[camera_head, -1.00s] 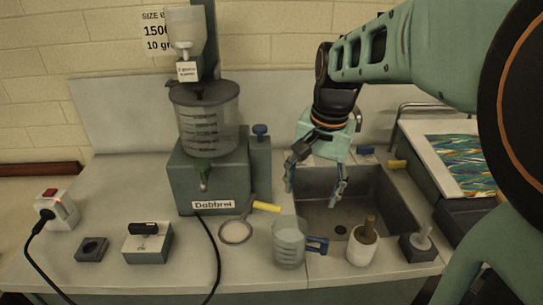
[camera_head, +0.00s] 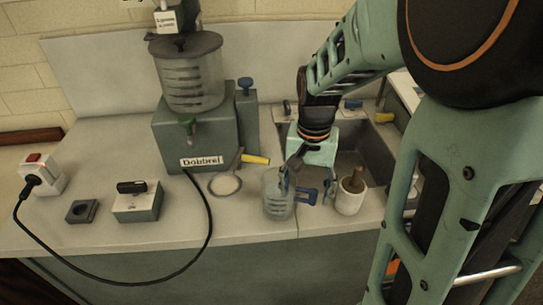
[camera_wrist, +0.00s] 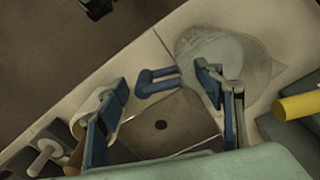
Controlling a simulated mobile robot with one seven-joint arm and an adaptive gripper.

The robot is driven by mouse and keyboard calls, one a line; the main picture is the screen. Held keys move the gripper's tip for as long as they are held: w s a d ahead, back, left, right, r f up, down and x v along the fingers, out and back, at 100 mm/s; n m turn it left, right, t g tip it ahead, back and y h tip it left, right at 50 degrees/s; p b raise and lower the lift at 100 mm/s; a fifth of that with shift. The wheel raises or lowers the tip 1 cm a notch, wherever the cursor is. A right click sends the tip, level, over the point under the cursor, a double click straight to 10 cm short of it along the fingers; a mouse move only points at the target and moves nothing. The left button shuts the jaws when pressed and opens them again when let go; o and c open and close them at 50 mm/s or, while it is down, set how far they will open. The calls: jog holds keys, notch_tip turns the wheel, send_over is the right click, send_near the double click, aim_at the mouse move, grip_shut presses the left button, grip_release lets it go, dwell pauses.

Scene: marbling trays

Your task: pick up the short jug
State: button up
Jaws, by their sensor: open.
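The short jug (camera_head: 275,207) is clear, with a blue handle (camera_head: 306,196), and stands upright on the counter just in front of the sink. In the wrist view the jug (camera_wrist: 236,50) is at the upper right, seen from above, its handle (camera_wrist: 155,82) pointing left. My gripper (camera_head: 308,188) is open and points down at the jug's handle side. In the wrist view the fingers of my gripper (camera_wrist: 160,95) lie on either side of the handle, one overlapping the jug's body. Whether they touch it I cannot tell.
A white pot with a brown-handled tool (camera_head: 349,198) stands close right of the handle. A yellow-handled strainer (camera_head: 225,184) lies left of the jug. The sink (camera_head: 350,160) is behind. The grey Dabbrel machine (camera_head: 195,135) stands back left, its black cable crossing the counter.

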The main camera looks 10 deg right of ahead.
jog(key=shift+f, duration=0.25)
grip_shut()
jog(key=shift+r, duration=0.1)
jog(key=shift+r, duration=0.15)
dwell(0.5)
